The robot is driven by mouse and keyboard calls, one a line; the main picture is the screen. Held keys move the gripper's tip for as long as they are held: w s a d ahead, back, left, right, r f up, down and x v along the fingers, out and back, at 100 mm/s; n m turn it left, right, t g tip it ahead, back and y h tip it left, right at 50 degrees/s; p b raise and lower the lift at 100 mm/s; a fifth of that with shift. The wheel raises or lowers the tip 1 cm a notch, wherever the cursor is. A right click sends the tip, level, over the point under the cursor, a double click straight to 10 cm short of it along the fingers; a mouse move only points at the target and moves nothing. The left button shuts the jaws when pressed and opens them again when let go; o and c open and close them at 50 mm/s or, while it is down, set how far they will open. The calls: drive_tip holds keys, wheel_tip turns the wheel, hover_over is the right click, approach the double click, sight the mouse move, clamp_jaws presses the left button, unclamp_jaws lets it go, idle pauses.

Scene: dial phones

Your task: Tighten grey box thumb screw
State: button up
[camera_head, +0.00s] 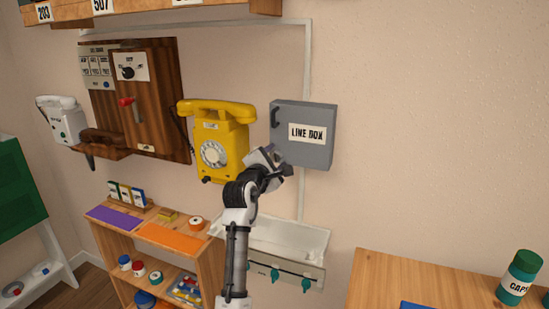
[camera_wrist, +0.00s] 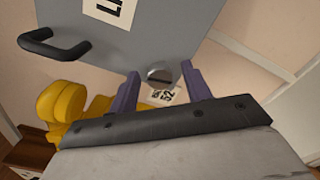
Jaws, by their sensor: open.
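The grey box (camera_head: 302,150), labelled LINE BOX, hangs on the wall with its door closed and a dark handle (camera_head: 275,117) on its left side. In the wrist view the grey box (camera_wrist: 140,35) fills the top. A round slotted metal thumb screw (camera_wrist: 158,73) sits at its lower edge. My gripper (camera_wrist: 160,68) is open, with one finger on each side of the thumb screw; I cannot tell whether either touches it. In the head view my gripper (camera_head: 277,160) is at the box's lower left corner and hides the thumb screw.
A yellow dial phone (camera_head: 222,135) hangs close left of the box. A wooden panel (camera_head: 160,100) and a white phone (camera_head: 62,122) are further left. Below are a white basin (camera_head: 285,238) and a wooden shelf (camera_head: 120,245). The wall right of the box is bare.

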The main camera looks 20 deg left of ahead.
drive_tip(key=shift+c, duration=0.2)
drive_tip(key=c, duration=0.9)
drive_tip(key=shift+c, duration=0.2)
